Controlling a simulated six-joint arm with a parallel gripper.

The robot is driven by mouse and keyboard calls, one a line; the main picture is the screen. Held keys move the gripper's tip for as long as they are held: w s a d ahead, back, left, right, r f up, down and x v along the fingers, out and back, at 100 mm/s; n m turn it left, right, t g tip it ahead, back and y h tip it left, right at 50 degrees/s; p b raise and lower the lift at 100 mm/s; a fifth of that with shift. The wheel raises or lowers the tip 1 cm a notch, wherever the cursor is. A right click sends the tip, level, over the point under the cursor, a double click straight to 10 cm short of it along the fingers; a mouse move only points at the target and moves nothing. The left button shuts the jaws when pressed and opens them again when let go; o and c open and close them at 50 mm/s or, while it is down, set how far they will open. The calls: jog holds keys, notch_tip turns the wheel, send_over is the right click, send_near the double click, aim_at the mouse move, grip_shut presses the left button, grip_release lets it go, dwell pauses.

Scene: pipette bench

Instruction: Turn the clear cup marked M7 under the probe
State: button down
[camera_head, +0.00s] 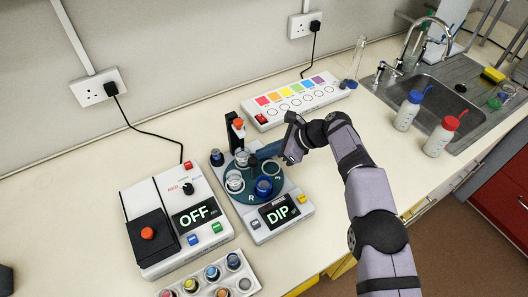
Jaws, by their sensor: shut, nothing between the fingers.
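A round dark teal turntable (248,196) sits on a grey device whose display reads DIP. Two clear cups stand on it, one at the back (241,157) and one at the left (234,182). An upright probe stand (238,127) with an orange-red part rises behind the turntable. My gripper (258,156) is shut and empty, reaching in from the right near the back and right cups; whether it touches either is unclear.
A white box reading OFF (197,213) stands left, with a tray of coloured pots (244,284) in front. A colour-strip panel (296,98) lies behind. Two bottles (407,110) (440,134) stand right by the sink (440,95).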

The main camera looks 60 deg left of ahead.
jog(key=b+v, duration=0.2)
jog(key=v, duration=0.5)
jog(key=shift+w+d+r, duration=0.1)
jog(key=shift+d, duration=0.05)
jog(key=w+d+n+t+h, duration=0.1)
jog(key=w+d+t, duration=0.2)
jog(key=w+d, duration=1.1)
jog(key=d, duration=0.5)
jog(key=w+d+n+t+h, duration=0.1)
jog(key=d, duration=0.5)
jog(key=w+d+n+t, duration=0.1)
jog(key=d, duration=0.4)
jog(key=shift+d+f+h, duration=0.2)
jog(key=shift+f+h, duration=0.2)
jog(key=s+d+f+n+t+h, duration=0.1)
jog(key=s+d+n, duration=0.1)
jog(key=d, duration=0.8)
jog(key=s+d+f+n+h, duration=0.1)
jog(key=s+d, duration=0.2)
jog(key=d, duration=0.6)
jog(key=s+d+f+n+h, duration=0.2)
jog(key=s+d+n, duration=0.1)
jog(key=s+d, duration=0.7)
jog(key=shift+d+f+n, duration=0.25)
jog(key=shift+d+n, duration=0.05)
jog(key=shift+d, duration=0.6)
